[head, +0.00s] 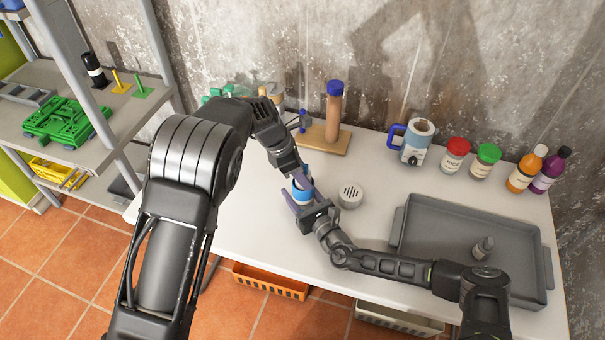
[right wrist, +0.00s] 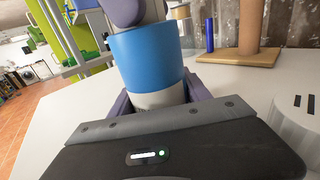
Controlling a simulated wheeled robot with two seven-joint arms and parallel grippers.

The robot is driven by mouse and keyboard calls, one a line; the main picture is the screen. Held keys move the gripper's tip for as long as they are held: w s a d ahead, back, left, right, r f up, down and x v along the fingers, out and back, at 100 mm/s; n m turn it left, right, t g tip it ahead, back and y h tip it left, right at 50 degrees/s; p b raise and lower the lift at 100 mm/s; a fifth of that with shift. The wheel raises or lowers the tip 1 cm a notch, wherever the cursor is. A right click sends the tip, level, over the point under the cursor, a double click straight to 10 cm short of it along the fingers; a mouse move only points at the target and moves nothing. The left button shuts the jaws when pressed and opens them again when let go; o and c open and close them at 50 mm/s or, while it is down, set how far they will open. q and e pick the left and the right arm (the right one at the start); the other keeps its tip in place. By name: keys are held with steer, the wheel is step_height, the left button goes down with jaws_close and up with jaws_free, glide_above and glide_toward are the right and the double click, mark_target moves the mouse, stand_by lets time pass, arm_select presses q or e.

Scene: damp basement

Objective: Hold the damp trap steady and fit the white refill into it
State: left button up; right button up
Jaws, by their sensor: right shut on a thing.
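A blue cylinder with a pale lower band, seemingly the damp trap (head: 303,199), stands on the white table; it also shows in the right wrist view (right wrist: 150,58). My right gripper (head: 301,199) is shut on its lower part, one purple finger on each side. My left gripper (head: 299,176) reaches down to the top of the blue cylinder. Its fingertips are partly hidden, and I cannot tell whether they are closed or hold anything. The cylinder's top opening is hidden. A white slotted cylinder (head: 350,196) stands apart, just right of it. I cannot tell whether it is the refill.
A grey tray (head: 420,208) with a small bottle (head: 483,247) fills the table's right side. Free table (head: 250,215) lies left of the trap.

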arm_select(q)
steer(key=shift+o, duration=1.4)
steer(key=shift+s+a+f, duration=0.1)
steer(key=shift+a+f, duration=0.1)
steer(key=shift+f, duration=0.1)
arm_select(e)
steer(key=shift+s+a+r, duration=0.1)
steer(key=shift+a, duration=0.05)
arm_select(q)
steer(key=shift+d+r, duration=0.1)
steer(key=shift+r, duration=0.15)
steer(key=w+v, duration=0.1)
steer(key=v, duration=1.1)
steer(key=shift+s+r, duration=0.4)
steer(key=shift+r, duration=0.05)
arm_select(e)
steer(key=o, duration=1.6)
steer(key=v, duration=1.2)
steer(key=shift+d, duration=0.2)
arm_select(q)
steer(key=shift+s, duration=0.1)
